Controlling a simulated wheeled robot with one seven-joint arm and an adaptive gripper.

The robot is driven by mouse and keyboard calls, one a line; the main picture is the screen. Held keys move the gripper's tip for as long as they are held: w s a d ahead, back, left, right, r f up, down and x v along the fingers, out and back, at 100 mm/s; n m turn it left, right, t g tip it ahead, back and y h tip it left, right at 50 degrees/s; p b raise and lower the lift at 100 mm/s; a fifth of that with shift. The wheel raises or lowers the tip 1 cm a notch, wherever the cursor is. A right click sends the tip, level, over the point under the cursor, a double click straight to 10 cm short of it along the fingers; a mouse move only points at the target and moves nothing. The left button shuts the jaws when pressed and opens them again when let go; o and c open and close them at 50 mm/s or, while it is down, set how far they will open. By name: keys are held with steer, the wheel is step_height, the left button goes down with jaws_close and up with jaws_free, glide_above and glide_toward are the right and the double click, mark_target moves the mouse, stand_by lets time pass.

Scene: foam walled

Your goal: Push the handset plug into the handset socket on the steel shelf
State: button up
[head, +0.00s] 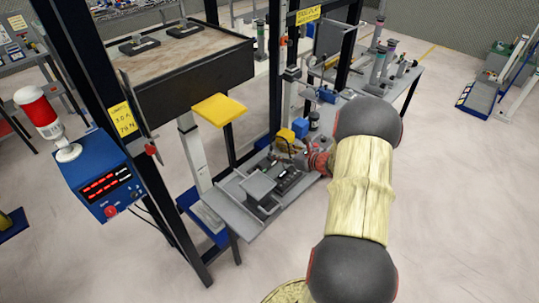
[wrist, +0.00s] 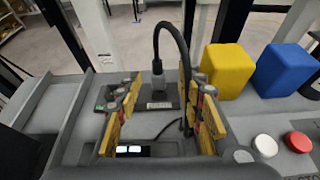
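The grey steel shelf (head: 232,212) stands low in the middle of the head view, and its grey surface (wrist: 55,110) fills much of the wrist view. The cable arches up and down to the right. My gripper (wrist: 165,95) is open, with yellow-padded fingers left and right of the plug's line and apart from it. In the head view my arm hides most of the gripper (head: 318,160). I cannot tell which opening is the handset socket.
A yellow block (wrist: 228,70) and a blue block (wrist: 285,68) stand right of the gripper. White (wrist: 265,146) and red (wrist: 299,141) round knobs are near the right finger. A dark recess with two white lit patches (wrist: 130,150) lies in front. Black posts (head: 85,60) frame the bench.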

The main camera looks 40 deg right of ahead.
mark_target(272, 151)
steer(key=b+x, duration=0.1)
steer(key=x, duration=0.3)
steer(key=shift+s+a+b, duration=0.1)
steer(key=shift+a+b, duration=0.05)
steer(key=shift+b, duration=0.15)
steer(key=shift+w+f, duration=0.1)
steer(key=shift+w, duration=0.25)
steer(key=shift+c, duration=0.8)
steer(key=c, duration=0.8)
jaws_close()
